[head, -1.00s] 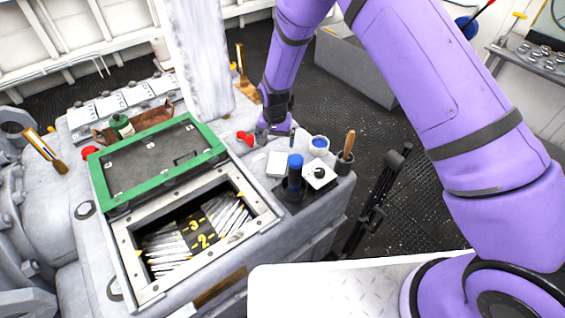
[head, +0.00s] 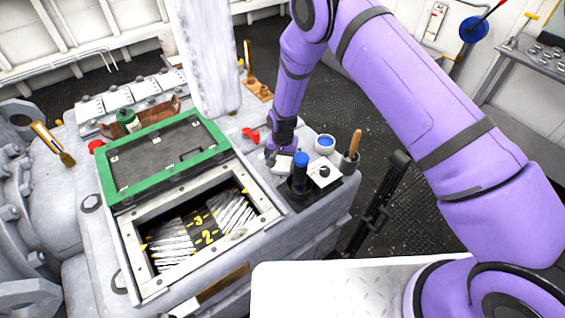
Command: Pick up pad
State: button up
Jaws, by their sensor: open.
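A small white pad (head: 283,164) lies on the grey machine top, just behind and left of a blue-capped dark cylinder (head: 300,173). My gripper (head: 273,157) points down at the pad's back left edge and covers part of it. The fingers look small and dark here; the gripper is open, and I cannot tell whether they touch the pad. A second white square (head: 324,171) with a black knob on it sits to the right of the cylinder.
A white cup with blue inside (head: 324,144) and a dark pot with a wooden handle (head: 351,156) stand to the right. A red object (head: 250,134) lies behind left. The green-framed lid (head: 165,155) stands open beside the hatch with numbered markings (head: 130,241).

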aim_at(282, 160)
jog(key=shift+f, duration=0.55)
jog(key=shift+c, duration=0.5)
jog(key=c, duration=1)
jog(key=shift+r, duration=0.1)
notch_tip(282, 160, up, 10)
jog(key=shift+f, duration=0.1)
